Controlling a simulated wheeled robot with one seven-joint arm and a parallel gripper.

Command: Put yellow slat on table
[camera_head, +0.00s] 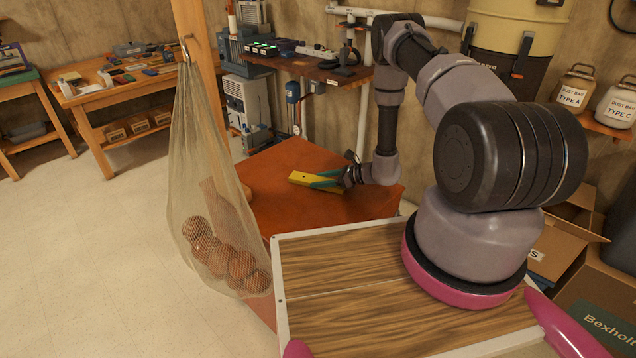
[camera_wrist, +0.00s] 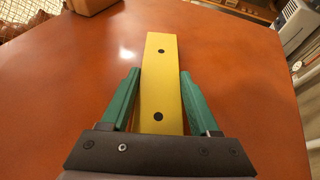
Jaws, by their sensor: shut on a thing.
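The yellow slat (camera_head: 304,178) is a flat bar with dark round holes, seen above or on the orange-brown table (camera_head: 300,215). In the wrist view the slat (camera_wrist: 161,60) points away from me between the two green fingers. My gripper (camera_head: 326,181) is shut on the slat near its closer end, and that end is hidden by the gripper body. In the wrist view my gripper (camera_wrist: 159,85) has a finger along each side of the slat. The table top (camera_wrist: 230,85) spreads out below it. I cannot tell whether the slat touches the table.
A net bag of brown balls (camera_head: 225,255) hangs by a wooden post at the table's left edge. A cardboard-coloured object (camera_wrist: 90,4) sits at the table's far left in the wrist view. Much of the table top around the slat is clear. A workbench (camera_head: 310,68) stands behind.

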